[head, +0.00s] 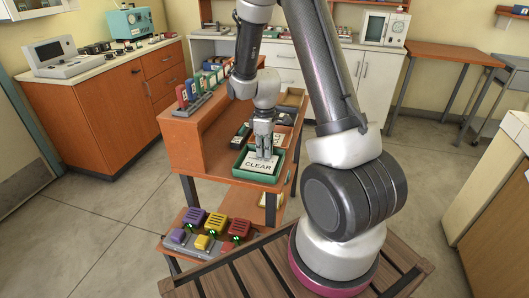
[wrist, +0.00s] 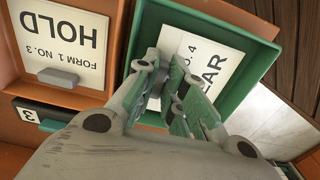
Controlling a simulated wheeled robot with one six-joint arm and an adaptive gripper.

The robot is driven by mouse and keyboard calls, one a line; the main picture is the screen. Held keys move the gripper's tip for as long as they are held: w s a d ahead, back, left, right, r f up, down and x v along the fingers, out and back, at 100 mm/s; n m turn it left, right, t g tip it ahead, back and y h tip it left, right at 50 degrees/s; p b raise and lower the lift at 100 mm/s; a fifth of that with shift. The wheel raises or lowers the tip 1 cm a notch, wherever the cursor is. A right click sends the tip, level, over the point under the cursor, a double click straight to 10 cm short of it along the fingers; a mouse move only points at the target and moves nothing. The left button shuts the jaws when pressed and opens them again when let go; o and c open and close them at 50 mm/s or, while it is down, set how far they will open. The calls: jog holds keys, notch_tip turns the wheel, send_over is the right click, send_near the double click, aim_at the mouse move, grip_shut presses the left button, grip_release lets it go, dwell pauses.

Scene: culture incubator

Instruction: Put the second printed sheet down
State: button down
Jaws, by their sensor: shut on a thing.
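My gripper (head: 263,155) points down over a green tray (head: 240,172) at the front of the orange bench. A white printed sheet reading "CLEAR" (head: 257,166) is at its fingertips, inside the tray's outline. In the wrist view, my gripper (wrist: 168,88) is shut on the sheet (wrist: 212,48), which shows "AR" and "4"; the fingers cover the rest of its print. The green tray's rim (wrist: 232,16) surrounds the sheet. I cannot tell whether the sheet touches the tray floor.
An orange tray beside it holds a sheet reading "HOLD, FORM 1 NO. 3" (wrist: 68,42) with a grey block on it. Purple, yellow and red devices (head: 215,221) stand on the lower shelf. A raised rack (head: 195,102) stands left.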

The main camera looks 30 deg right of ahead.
jog(key=shift+f, duration=0.5)
jog(key=shift+f, duration=0.15)
jog(key=c, duration=1.8)
grip_release()
jog(key=shift+o, duration=0.2)
